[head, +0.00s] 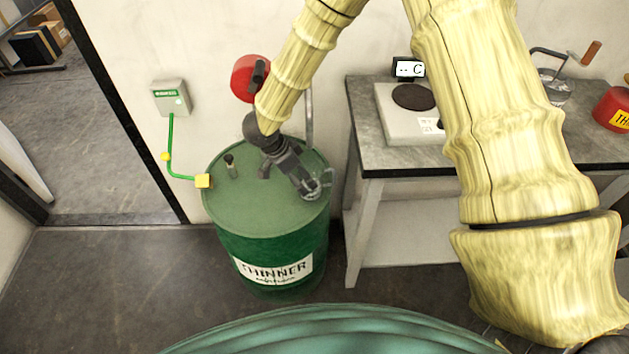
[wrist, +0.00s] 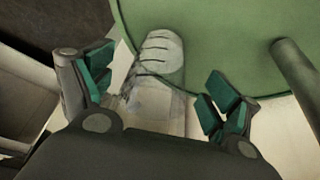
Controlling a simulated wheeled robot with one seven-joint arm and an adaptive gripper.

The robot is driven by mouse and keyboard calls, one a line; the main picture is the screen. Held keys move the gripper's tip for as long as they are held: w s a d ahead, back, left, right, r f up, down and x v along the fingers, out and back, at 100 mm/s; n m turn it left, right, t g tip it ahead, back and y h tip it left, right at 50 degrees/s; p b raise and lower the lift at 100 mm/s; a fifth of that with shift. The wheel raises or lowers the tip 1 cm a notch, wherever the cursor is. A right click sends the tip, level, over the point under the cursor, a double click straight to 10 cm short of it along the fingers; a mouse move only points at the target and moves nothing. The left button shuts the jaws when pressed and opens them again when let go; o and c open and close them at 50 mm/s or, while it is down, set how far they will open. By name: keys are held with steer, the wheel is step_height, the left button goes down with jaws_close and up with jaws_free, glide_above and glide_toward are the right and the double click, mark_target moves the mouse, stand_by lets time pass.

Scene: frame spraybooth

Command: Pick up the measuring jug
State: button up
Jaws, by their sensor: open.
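The measuring jug (head: 321,185) is a small clear vessel at the right front of the green drum's top (head: 232,200). My gripper (head: 308,187) reaches down over the drum and is open at the jug. In the wrist view the see-through jug (wrist: 157,52), with dark curved lines on its side, lies between the teal-padded fingers of my gripper (wrist: 160,80). Pale gaps show between the jug and both fingers. The jug's lower part in that view is faint and partly hidden by the gripper body.
A pipe (head: 309,120) rises behind the drum, and a dark stub (head: 231,166) stands on its lid. A yellow clamp (head: 203,181) grips the rim. The bench at right holds a scale (head: 390,125) and a red can (head: 612,108). A red round object (head: 245,78) is at the wall.

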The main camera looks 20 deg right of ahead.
steer(key=shift+d+x, duration=0.2)
steer(key=shift+x, duration=2.35)
steer(key=shift+w+r, duration=0.1)
steer(key=shift+c, duration=0.3)
steer(key=c, duration=1)
